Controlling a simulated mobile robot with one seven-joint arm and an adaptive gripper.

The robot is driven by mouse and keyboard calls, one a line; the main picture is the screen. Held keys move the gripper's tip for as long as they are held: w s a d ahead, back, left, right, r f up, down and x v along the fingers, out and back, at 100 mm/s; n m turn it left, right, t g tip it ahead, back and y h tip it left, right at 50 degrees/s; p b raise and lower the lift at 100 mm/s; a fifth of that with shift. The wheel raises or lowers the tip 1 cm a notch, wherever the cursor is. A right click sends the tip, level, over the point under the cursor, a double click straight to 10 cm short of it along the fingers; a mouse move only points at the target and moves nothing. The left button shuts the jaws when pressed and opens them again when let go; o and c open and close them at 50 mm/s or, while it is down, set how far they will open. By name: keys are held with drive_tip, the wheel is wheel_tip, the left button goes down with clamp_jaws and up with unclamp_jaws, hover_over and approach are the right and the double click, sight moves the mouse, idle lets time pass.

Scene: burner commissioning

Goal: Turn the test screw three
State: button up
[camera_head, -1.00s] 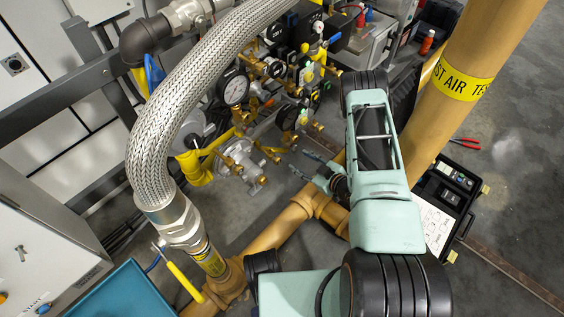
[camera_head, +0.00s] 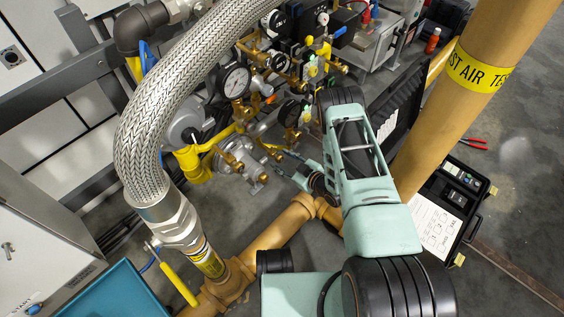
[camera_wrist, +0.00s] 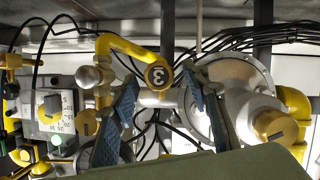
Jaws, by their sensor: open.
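In the wrist view, a round yellow-brass face marked 3 (camera_wrist: 158,75) shows at the end of a yellow arm or pipe, with the numeral turned in the picture. It lies between the tips of my gripper (camera_wrist: 161,82), whose two blue-padded fingers are apart. I cannot tell how far the tips are from it in depth, and no contact is clear. In the head view, my gripper (camera_head: 288,158) reaches in from the right toward the brass fittings on the valve train. The numbered face cannot be made out there.
A grey round housing (camera_wrist: 232,95) and a brass cap (camera_wrist: 274,127) lie right of the fingers. A valve block with dials (camera_wrist: 52,108) is at left. Gauges (camera_head: 236,80), a braided hose (camera_head: 150,125) and a yellow post (camera_head: 470,75) crowd the head view.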

drive_tip(key=shift+w+a+f, duration=0.1)
drive_tip(key=shift+w+a, duration=0.05)
drive_tip(key=shift+w, duration=0.05)
drive_tip(key=c, duration=1.2)
drive_tip(key=shift+o, duration=0.2)
